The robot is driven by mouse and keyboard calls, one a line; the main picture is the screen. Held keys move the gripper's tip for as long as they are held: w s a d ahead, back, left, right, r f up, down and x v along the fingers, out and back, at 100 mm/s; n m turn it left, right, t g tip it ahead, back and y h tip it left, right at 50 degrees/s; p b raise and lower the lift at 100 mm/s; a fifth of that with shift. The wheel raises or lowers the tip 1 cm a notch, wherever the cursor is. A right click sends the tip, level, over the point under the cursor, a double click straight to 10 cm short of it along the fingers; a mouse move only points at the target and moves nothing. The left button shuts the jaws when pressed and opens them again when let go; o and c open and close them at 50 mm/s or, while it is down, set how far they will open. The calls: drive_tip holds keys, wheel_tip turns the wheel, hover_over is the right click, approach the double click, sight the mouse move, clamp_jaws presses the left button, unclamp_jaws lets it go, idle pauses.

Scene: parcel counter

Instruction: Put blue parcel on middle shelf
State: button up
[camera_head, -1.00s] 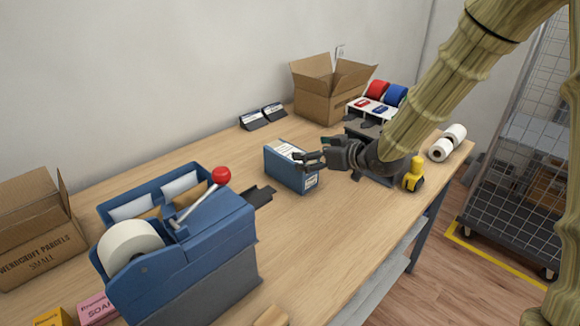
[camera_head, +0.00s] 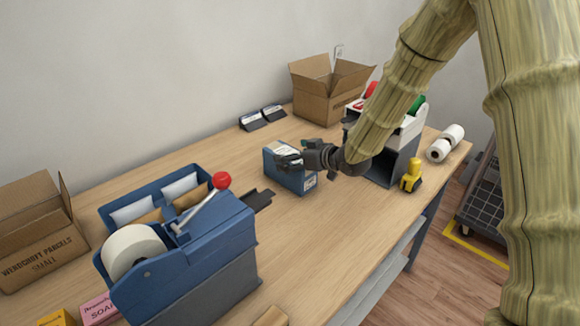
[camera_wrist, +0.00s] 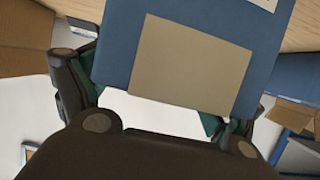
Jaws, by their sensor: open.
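The blue parcel (camera_head: 292,180) stands on the counter in the middle of the head view, with a pale label on its top and another on its end. My gripper (camera_head: 284,160) is at its right upper side, with the fingers reaching over it. In the wrist view the parcel (camera_wrist: 125,45), with a tan patch on its face, fills the space between the open fingers (camera_wrist: 150,95). Contact between fingers and parcel cannot be told. I cannot identify the middle shelf; a pale shelf (camera_head: 372,280) shows under the counter.
A blue tape dispenser (camera_head: 205,250) with a red-knobbed lever stands at the left front. An open carton (camera_head: 322,102) and a grey stand with tape rolls (camera_head: 400,160) are behind. A yellow-and-black tool (camera_head: 411,180) stands near the right edge. White rolls (camera_head: 440,148) lie beyond.

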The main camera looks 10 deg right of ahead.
drive_tip(key=shift+c, duration=0.2)
drive_tip(key=shift+s+f, duration=0.1)
drive_tip(key=shift+s, duration=0.05)
clamp_jaws()
idle(0.3)
